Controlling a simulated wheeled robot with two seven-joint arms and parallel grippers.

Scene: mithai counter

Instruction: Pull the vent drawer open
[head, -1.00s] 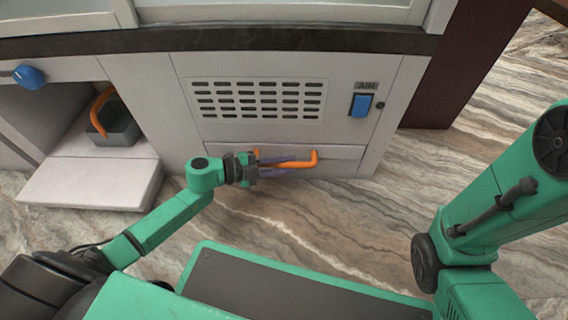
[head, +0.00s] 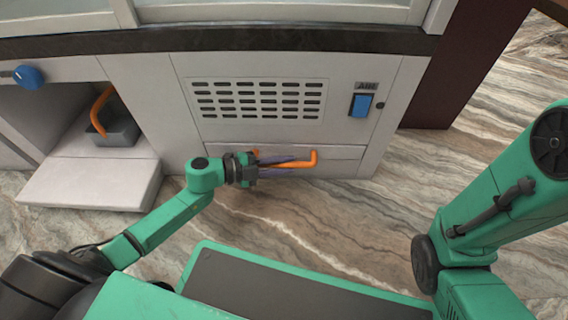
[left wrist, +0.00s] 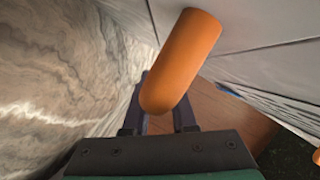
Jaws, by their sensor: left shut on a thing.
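The vent drawer (head: 345,168) is a low white front at the bottom of the counter, below a slotted vent grille (head: 258,98). In the head view it looks flush or nearly flush with the cabinet. Its orange bar handle (head: 309,160) runs across the front. My left gripper (head: 275,165) is at the handle from the left, its purple-grey fingers shut around the bar. In the left wrist view the orange handle (left wrist: 184,60) lies between the fingers (left wrist: 158,112), which are partly hidden behind it. My right gripper is out of view; only my right arm shows.
A blue switch (head: 361,105) sits right of the grille. At left are a blue knob (head: 29,77), an open recess with a grey box (head: 117,134) with an orange handle, and a lowered white flap (head: 90,184). Marbled floor (head: 400,215) in front of the drawer is free.

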